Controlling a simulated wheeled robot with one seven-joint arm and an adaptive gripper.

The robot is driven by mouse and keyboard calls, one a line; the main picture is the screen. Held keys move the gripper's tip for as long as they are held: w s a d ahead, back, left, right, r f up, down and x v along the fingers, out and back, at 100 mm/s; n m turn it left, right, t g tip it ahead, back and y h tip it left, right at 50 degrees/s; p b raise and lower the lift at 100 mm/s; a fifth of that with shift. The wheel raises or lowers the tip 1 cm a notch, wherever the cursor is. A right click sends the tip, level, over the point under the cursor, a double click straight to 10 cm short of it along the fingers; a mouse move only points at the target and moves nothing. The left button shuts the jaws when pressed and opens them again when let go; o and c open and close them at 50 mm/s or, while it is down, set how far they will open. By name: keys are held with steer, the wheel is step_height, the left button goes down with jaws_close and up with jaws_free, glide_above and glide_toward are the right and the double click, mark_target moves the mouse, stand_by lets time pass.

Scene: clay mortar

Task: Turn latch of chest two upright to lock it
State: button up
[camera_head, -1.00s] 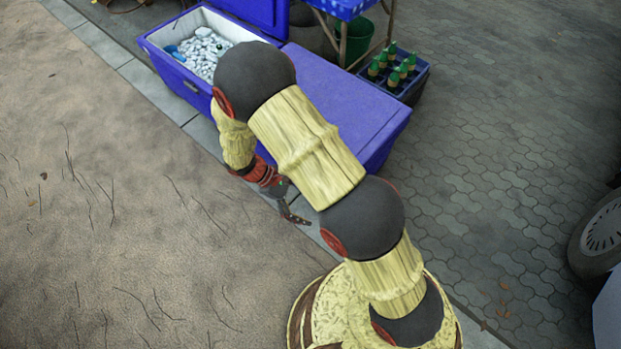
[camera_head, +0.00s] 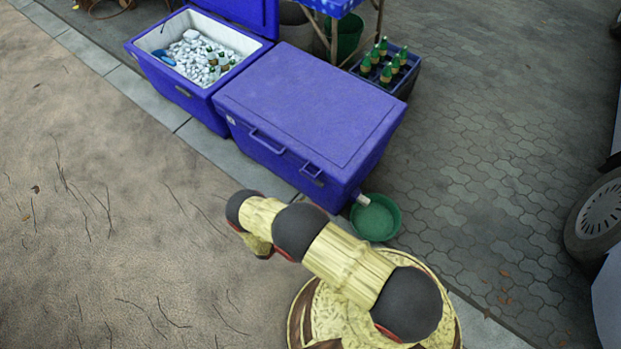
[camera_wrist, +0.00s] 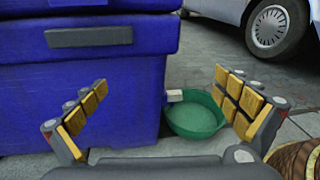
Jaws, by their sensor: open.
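Two blue chests stand side by side. The closed chest (camera_head: 300,100) has a flat lid and a long handle (camera_head: 265,142) on its front. A small latch-like fitting (camera_head: 312,172) sits near its front right corner. In the wrist view, a dark grey bar (camera_wrist: 88,37) lies horizontal on the blue chest front (camera_wrist: 80,100); I take it for the latch. My gripper (camera_wrist: 160,84) is open and empty in front of the chest, its fingers below and right of the bar. In the head view my arm hides the gripper.
The open chest (camera_head: 165,75) holds ice and bottles. A green basin (camera_head: 376,218) stands by the closed chest's right corner, below a pale spout (camera_wrist: 174,95). A bottle crate (camera_head: 385,72) is behind. A vehicle wheel (camera_head: 600,220) is at right. Sandy ground at left is free.

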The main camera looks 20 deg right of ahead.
mark_target(310, 180)
steer(key=w+a+r+n+t, duration=0.1)
steer(key=w+a+r+t, duration=0.2)
steer(key=w+a, duration=0.35)
steer(key=shift+t, duration=0.3)
steer(key=b+x, duration=0.2)
steer(key=x, duration=0.8)
steer(key=shift+s+r, duration=0.1)
steer(key=shift+r, duration=0.1)
steer(key=shift+c, duration=1.2)
steer(key=c, duration=0.6)
